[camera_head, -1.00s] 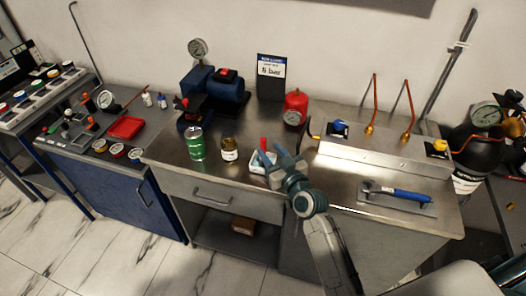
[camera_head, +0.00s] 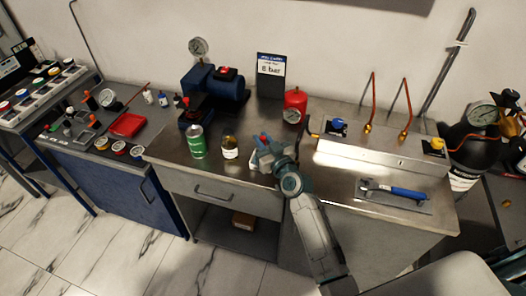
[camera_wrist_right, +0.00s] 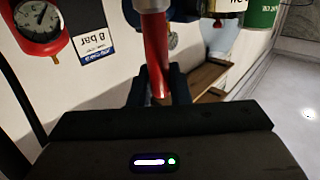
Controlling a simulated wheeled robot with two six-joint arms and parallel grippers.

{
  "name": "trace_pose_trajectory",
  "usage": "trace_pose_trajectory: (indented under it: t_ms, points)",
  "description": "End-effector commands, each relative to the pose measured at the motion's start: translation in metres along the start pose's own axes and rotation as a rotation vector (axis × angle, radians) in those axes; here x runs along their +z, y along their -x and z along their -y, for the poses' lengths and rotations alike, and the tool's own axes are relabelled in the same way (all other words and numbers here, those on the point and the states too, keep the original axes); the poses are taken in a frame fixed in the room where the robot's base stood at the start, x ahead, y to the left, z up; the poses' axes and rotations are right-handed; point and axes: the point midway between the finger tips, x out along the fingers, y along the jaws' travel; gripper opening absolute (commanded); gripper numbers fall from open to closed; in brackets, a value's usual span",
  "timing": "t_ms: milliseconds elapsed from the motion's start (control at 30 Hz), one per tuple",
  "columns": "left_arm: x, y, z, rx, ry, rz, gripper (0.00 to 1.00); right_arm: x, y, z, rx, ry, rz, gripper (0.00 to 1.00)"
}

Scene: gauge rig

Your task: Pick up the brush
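The brush, as far as I can make it out, is the thing with a red handle (camera_wrist_right: 155,55) in the right wrist view. Its red end also shows in the head view (camera_head: 263,137), at the middle of the metal workbench (camera_head: 330,190). My right gripper (camera_wrist_right: 160,88) has its two dark fingers on either side of the red handle. Whether they press on it or stand slightly apart I cannot tell. In the head view the right gripper (camera_head: 268,153) covers most of the brush and what is under it. My left gripper is not in view.
A green can (camera_head: 196,142) and a small jar (camera_head: 230,148) stand close left of the gripper. A red gauge canister (camera_head: 295,103) stands behind it. A metal valve panel (camera_head: 375,150) and a blue-handled tool (camera_head: 395,190) are to the right.

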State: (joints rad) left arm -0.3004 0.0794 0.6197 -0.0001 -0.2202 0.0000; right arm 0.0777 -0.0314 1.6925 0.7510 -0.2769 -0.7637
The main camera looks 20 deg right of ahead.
Motion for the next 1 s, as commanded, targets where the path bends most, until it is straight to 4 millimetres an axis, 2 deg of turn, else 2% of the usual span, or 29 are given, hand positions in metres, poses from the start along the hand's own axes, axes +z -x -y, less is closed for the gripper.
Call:
trace_pose_trajectory:
  t_ms: [433,567,733,1000]
  points:
    - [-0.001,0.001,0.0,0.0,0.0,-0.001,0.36,-0.004,0.0,0.0,-0.001,-0.001,0.0,0.0]
    - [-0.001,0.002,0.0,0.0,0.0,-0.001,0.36,-0.015,0.0,0.0,-0.001,0.001,-0.002,0.0]
    - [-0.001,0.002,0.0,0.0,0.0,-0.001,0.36,-0.036,0.0,0.0,-0.001,0.002,-0.004,0.0]
    - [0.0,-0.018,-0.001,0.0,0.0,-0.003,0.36,-0.036,0.064,0.006,-0.001,0.001,0.001,0.0]
